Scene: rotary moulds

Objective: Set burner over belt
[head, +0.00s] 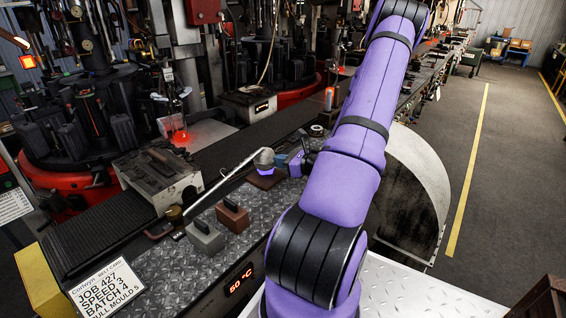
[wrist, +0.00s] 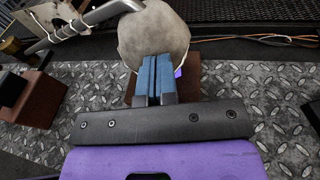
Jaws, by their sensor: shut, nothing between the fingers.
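A long pale metal pipe (head: 222,181) slants above the deck beside the belt, from a brass-coloured fitting (head: 174,214) to a grey rounded head (head: 264,156); it looks like the burner. The head (wrist: 153,30) and pipe (wrist: 85,23) also show in the wrist view. The dark belt (head: 105,225) runs behind the deck, and the pipe lies on the deck side of it. My gripper (head: 284,159) is shut and empty, its blue fingers (wrist: 148,62) overlapping the head's near edge in the wrist view. I cannot tell whether they touch it.
A brown block (head: 265,181) lies below the head. Two handled blocks, grey (head: 206,238) and brown (head: 232,216), stand on the tread-plate deck (head: 150,262). A metal box (head: 157,173) straddles the belt. Rotary machines stand behind; an open floor aisle (head: 510,170) lies right.

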